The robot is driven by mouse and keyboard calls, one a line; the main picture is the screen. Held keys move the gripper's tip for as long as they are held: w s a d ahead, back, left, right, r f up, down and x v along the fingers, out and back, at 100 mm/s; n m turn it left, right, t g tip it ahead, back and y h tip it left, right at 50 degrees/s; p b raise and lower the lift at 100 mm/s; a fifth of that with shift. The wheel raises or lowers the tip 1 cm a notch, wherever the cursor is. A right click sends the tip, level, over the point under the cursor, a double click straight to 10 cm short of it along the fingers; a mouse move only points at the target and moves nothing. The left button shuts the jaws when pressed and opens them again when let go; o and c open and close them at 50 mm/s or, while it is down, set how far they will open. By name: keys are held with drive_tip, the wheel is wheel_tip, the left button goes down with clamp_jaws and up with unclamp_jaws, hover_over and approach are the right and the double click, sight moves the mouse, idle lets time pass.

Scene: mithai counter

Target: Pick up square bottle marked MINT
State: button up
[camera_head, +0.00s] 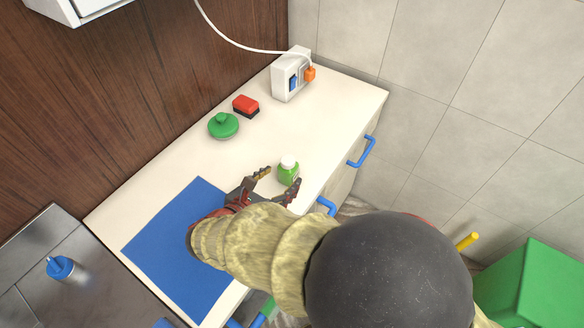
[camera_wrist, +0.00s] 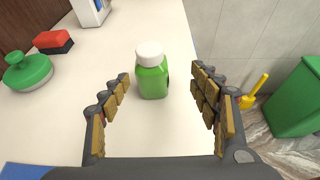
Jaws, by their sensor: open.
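A small green bottle (camera_head: 288,172) with a white cap stands upright on the cream counter (camera_head: 190,150), near its front edge. In the wrist view the bottle (camera_wrist: 152,74) looks square-sided, and a dark patch shows at its right side; I cannot read any marking. My gripper (camera_head: 279,183) is open, and its fingers point toward the bottle from either side in the head view. In the wrist view my gripper (camera_wrist: 162,108) has the bottle ahead and between the two fingers, with clear gaps on both sides. It holds nothing.
A blue mat (camera_head: 170,245) lies at the left. Blue drawer handles (camera_head: 362,152) jut from the front. Counter around the bottle is clear.

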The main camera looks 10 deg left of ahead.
sight(283, 172)
drive_tip(key=shift+w+a+f, duration=0.15)
drive_tip(key=shift+a+f, duration=0.1)
drive_tip(key=shift+a, duration=0.1)
drive_tip(key=b+x, duration=0.1)
drive_tip(key=x, duration=0.1)
drive_tip(key=b+x, duration=0.1)
drive_tip(key=x, duration=0.1)
drive_tip(key=b+x, duration=0.1)
drive_tip(key=x, duration=0.2)
drive_tip(key=shift+w+a, duration=0.25)
drive_tip(key=shift+a, duration=0.05)
drive_tip(key=shift+c, duration=1.3)
drive_tip(key=c, duration=1.1)
drive_tip(key=shift+c, duration=0.2)
